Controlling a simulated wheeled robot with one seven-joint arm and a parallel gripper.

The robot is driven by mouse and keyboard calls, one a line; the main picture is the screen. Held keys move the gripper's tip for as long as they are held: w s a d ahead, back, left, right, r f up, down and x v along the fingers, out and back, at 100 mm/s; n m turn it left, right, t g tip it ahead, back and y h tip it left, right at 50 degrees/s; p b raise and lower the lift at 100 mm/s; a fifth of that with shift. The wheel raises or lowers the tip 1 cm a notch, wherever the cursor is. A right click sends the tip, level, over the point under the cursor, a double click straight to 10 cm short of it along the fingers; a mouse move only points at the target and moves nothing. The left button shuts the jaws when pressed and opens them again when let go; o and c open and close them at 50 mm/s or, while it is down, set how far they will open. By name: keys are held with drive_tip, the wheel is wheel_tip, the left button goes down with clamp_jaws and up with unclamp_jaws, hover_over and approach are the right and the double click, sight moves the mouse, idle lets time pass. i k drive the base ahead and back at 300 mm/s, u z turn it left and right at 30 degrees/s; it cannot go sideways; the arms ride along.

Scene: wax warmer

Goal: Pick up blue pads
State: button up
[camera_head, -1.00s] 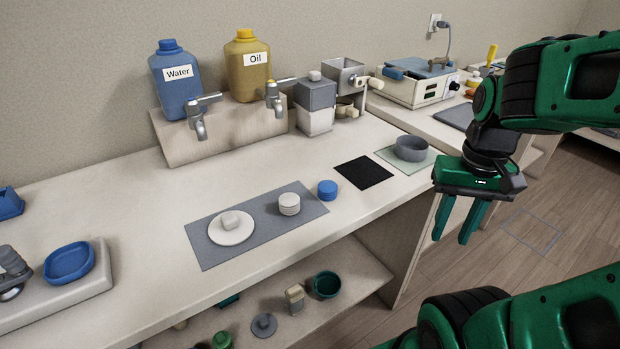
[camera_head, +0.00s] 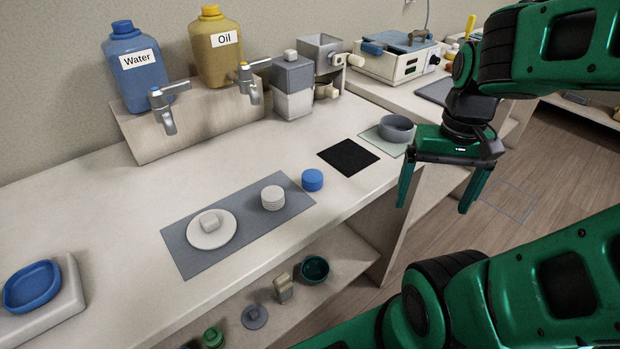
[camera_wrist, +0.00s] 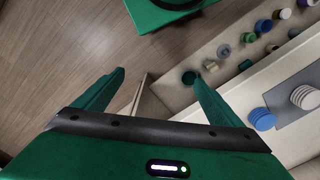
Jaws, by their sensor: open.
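The blue pads (camera_head: 312,180) form a small round stack on the white counter, just off the right end of a grey mat (camera_head: 185,250). They also show at the right in the wrist view (camera_wrist: 262,119). A stack of white pads (camera_head: 273,198) stands on the mat to their left. My gripper (camera_head: 436,205) is open and empty, off the counter's front edge, to the right of the blue pads. In the wrist view its two fingers (camera_wrist: 158,82) are spread wide with nothing between them.
A black square mat (camera_head: 348,157) and a grey bowl (camera_head: 396,129) lie right of the blue pads. A white plate (camera_head: 211,238) holds a small block on the grey mat. Water (camera_head: 138,75) and oil (camera_head: 215,50) jugs stand behind. A lower shelf (camera_head: 340,255) holds small items.

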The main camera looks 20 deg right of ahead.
sight(312, 180)
drive_tip(key=z, duration=2.1)
drive_tip(key=k, duration=1.1)
drive_tip(key=u, duration=0.35)
